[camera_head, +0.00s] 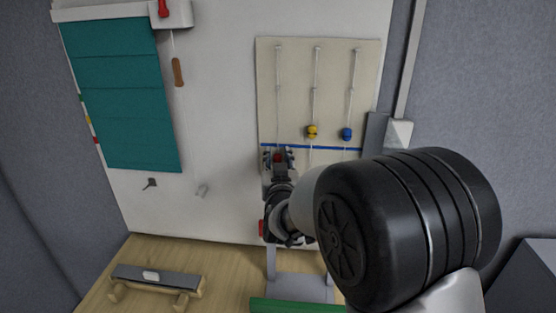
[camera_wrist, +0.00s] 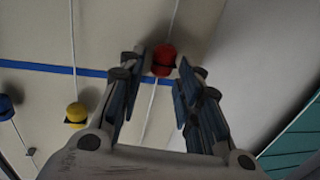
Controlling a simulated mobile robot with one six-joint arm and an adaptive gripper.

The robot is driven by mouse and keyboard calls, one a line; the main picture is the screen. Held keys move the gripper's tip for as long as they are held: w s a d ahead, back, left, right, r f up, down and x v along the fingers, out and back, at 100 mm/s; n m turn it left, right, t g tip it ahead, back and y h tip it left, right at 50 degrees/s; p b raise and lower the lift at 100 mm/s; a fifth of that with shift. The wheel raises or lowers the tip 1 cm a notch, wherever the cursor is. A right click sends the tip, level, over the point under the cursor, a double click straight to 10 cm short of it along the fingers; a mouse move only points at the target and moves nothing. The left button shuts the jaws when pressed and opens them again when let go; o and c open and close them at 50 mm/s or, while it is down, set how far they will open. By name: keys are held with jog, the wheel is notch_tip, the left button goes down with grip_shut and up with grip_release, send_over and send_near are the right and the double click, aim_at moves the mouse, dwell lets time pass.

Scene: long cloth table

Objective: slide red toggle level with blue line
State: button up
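The red toggle (camera_head: 278,157) sits on the left cord of the beige board (camera_head: 272,75), just below the blue line (camera_head: 340,149) in the head view. In the wrist view, which is turned over, the red toggle (camera_wrist: 163,58) is at the far edge of the blue line (camera_wrist: 45,68). My gripper (camera_head: 278,158) reaches up to the board from below. In the wrist view my gripper (camera_wrist: 163,65) has its fingers apart, one on each side of the red toggle, with small gaps showing. Any contact is hard to make out.
A yellow toggle (camera_head: 312,131) and a blue toggle (camera_head: 347,134) sit on the other cords, above the line. A teal blind (camera_head: 120,95) and a hanging cord with a brown handle (camera_head: 178,72) are to the left. A wooden table (camera_head: 215,275) lies below.

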aim_at(277, 140)
grip_shut()
dwell(0.3)
notch_tip(277, 140, up, 4)
jog(key=shift+f+p, duration=0.15)
jog(key=shift+p, duration=0.5)
jog(key=shift+o, duration=1.4)
grip_release()
jog(key=shift+s, duration=0.1)
